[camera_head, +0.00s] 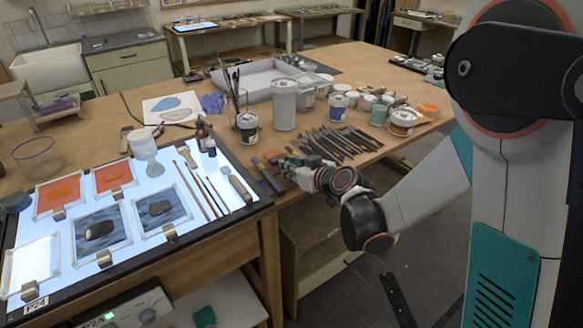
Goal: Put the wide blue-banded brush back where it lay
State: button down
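My gripper (284,163) is low over the wooden table, just right of the light panel and left of the row of brushes. Its fingers are small and partly hidden by its own body, so I cannot tell whether they hold anything. Flat, wide tools (266,172) lie close by its left side, one dark and one with a yellowish end. A wide brush (240,186) lies on the right edge of the light panel. No blue band is clear on any of these, so I cannot tell which is the blue-banded brush.
The lit panel (120,268) holds framed orange and grey-blue glass pieces, thin brushes and a bottle (205,135). Many brushes (338,143) lie in a row right of my gripper. Paint tins (284,105) and a grey tray (262,78) stand behind.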

jog(key=shift+f+b, duration=0.35)
jog(key=shift+b, duration=0.05)
dwell(0.5)
jog(key=c, duration=1.4)
grip_release()
jog(key=s+d+r+m+g+h, duration=0.1)
jog(key=s+d+r+m+h, duration=0.1)
jog(key=s+d, duration=0.4)
jog(key=s+d+r+m+g+h, duration=0.1)
jog(key=s+d, duration=0.6)
jog(key=s, duration=0.7)
jog(key=s+d+r+m+g+h, duration=0.2)
jog(key=s+d+r+m+h, duration=0.1)
jog(key=s, duration=0.8)
jog(key=shift+d+r+m+h, duration=0.15)
jog(key=shift+d+r+h, duration=0.15)
jog(key=shift+d, duration=0.25)
jog(key=shift+d+r+m+h, duration=0.1)
jog(key=shift+d+r+h, duration=0.05)
jog(key=shift+d+r, duration=0.4)
jog(key=shift+d+r+m+h, duration=0.15)
jog(key=shift+d+r+h, duration=0.1)
jog(key=shift+d, duration=0.35)
